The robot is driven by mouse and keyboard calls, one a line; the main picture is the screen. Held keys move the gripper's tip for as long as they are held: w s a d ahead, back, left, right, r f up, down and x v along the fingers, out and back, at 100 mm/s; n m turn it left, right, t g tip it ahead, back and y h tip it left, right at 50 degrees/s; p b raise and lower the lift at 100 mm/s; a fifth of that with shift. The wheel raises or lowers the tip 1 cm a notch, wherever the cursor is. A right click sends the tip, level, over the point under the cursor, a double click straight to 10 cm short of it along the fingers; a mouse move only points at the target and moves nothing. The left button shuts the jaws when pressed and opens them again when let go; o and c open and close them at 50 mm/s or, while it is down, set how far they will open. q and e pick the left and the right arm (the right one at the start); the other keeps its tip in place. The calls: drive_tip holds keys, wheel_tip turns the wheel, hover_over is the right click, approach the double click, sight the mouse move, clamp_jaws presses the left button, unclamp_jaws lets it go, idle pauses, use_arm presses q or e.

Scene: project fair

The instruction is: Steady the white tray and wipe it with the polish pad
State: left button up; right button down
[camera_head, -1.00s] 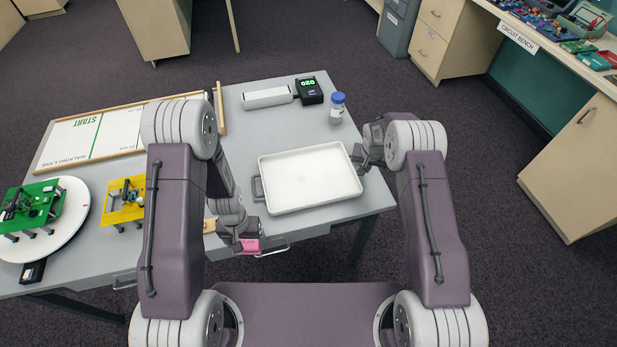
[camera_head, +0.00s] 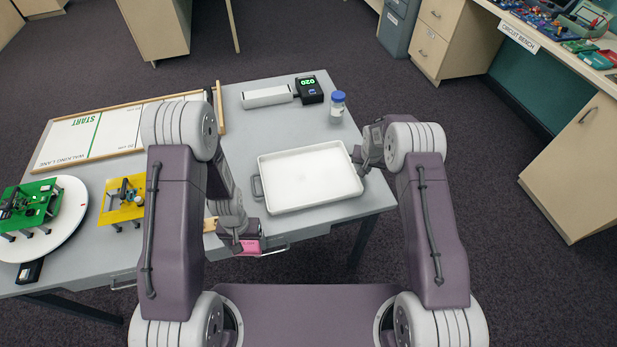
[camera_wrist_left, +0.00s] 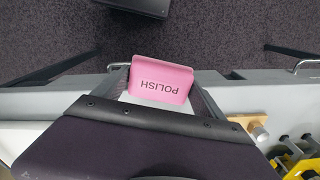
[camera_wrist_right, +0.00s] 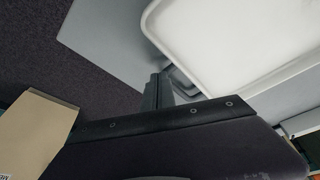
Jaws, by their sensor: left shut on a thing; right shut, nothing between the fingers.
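The white tray (camera_head: 310,177) lies flat on the grey table, with a dark handle at its left and right ends. My left gripper (camera_head: 248,245) is shut on the pink polish pad (camera_wrist_left: 160,80), marked POLISH, at the table's front edge, to the left of the tray and apart from it. The pad also shows in the head view (camera_head: 250,246). My right gripper (camera_wrist_right: 158,92) is shut with nothing between its fingers, beside the tray's right end. In the right wrist view its tips are close to the tray's handle (camera_wrist_right: 180,82); I cannot tell whether they touch.
A blue-capped bottle (camera_head: 338,107) and a device with a green display (camera_head: 310,90) stand behind the tray. A walking-lane board (camera_head: 95,138), a yellow-plate walker (camera_head: 123,200) and a green-plate walker (camera_head: 28,207) on a white disc are at the left. The table between tray and bottle is clear.

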use_arm(q)
drive_tip(key=shift+r, duration=0.1)
use_arm(e)
drive_tip(key=shift+r, duration=0.15)
use_arm(q)
drive_tip(key=shift+r+p, duration=1.85)
drive_tip(key=shift+p, duration=0.05)
use_arm(e)
wheel_tip(320, 180, up, 6)
drive_tip(key=shift+f, duration=0.1)
use_arm(q)
drive_tip(key=shift+f, duration=0.1)
drive_tip(key=shift+f+b, duration=0.6)
drive_tip(key=shift+b, duration=0.1)
use_arm(e)
drive_tip(key=v, duration=1.2)
drive_tip(key=shift+s, duration=0.1)
